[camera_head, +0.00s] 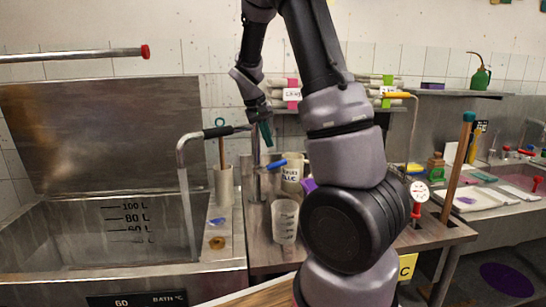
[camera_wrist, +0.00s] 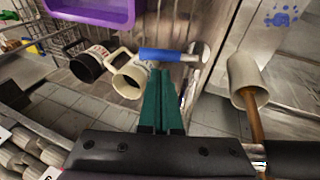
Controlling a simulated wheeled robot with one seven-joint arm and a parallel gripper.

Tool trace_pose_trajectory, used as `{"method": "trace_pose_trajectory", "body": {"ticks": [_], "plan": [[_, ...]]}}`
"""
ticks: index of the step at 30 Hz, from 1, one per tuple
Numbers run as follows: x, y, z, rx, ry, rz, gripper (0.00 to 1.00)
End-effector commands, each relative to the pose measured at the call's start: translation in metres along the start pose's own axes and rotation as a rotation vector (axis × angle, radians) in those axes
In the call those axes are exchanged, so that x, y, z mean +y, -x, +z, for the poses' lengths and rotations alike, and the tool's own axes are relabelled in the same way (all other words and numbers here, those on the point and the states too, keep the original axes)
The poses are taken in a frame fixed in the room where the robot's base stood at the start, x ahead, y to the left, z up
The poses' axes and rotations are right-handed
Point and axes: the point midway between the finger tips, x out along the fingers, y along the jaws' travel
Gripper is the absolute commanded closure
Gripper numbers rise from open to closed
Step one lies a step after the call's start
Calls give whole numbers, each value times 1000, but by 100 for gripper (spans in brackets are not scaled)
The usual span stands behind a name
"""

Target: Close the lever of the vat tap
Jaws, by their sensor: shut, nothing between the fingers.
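The vat tap is a steel post with a bent spout (camera_head: 184,175) that reaches over the vat and has a black sleeve (camera_head: 217,131). Its blue lever (camera_head: 277,165) sticks out from the post to the right. In the wrist view the blue lever (camera_wrist: 162,55) lies crosswise, its steel end at the right. My gripper (camera_head: 268,145) has teal fingers pressed together, with nothing held, just above the lever. In the wrist view the fingertips (camera_wrist: 158,72) are right beside the blue grip; I cannot tell whether they touch it.
The steel vat (camera_head: 95,235) is at the left with its lid raised. A clear measuring cup (camera_head: 285,221), a labelled mug (camera_head: 291,178) and a purple thing (camera_head: 309,185) stand near the post. A holder with a wooden stick (camera_head: 224,186) stands left of the post.

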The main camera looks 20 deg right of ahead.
Motion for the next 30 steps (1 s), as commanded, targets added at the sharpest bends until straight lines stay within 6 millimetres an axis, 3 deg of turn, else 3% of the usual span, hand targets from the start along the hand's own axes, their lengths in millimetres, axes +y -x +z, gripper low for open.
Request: {"method": "trace_pose_trajectory", "body": {"ticks": [3, 10, 30], "plan": [[0, -27, 1, -4, 0, 2, 100], [0, -59, 0, -2, -2, 0, 100], [4, -72, 1, -5, -15, -44, 100]]}}
